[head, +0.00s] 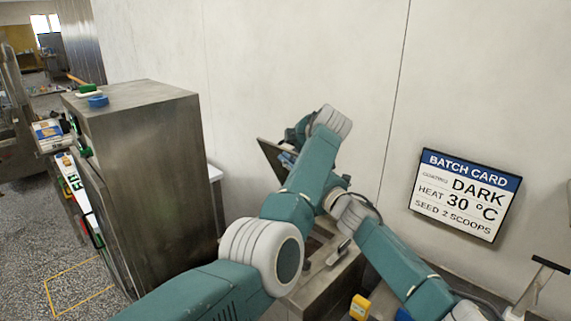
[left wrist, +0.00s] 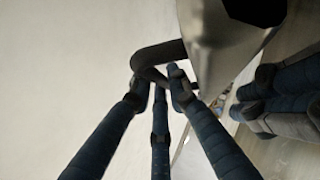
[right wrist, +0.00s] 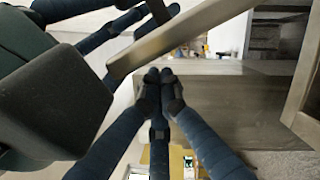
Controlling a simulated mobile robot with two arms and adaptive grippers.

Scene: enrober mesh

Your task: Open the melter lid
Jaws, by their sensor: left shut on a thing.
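The melter (head: 325,285) is a steel box behind and below my arms in the head view, with an opening in its top. Its lid (head: 270,154) stands raised and steeply tilted near the wall, partly hidden by my left arm. In the left wrist view, my left gripper (left wrist: 160,72) is shut on the dark bar handle (left wrist: 158,50) of the steel lid (left wrist: 212,60). In the right wrist view, my right gripper (right wrist: 160,76) has its fingertips together with nothing seen between them. It is close to the lid's edge (right wrist: 160,42); contact is unclear.
A tall steel cabinet (head: 160,180) stands left of the melter, with a blue ring (head: 98,101) on top. The wall with the batch card (head: 465,195) is behind. A yellow item (head: 359,307) is at the front. My arms cross closely over the melter.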

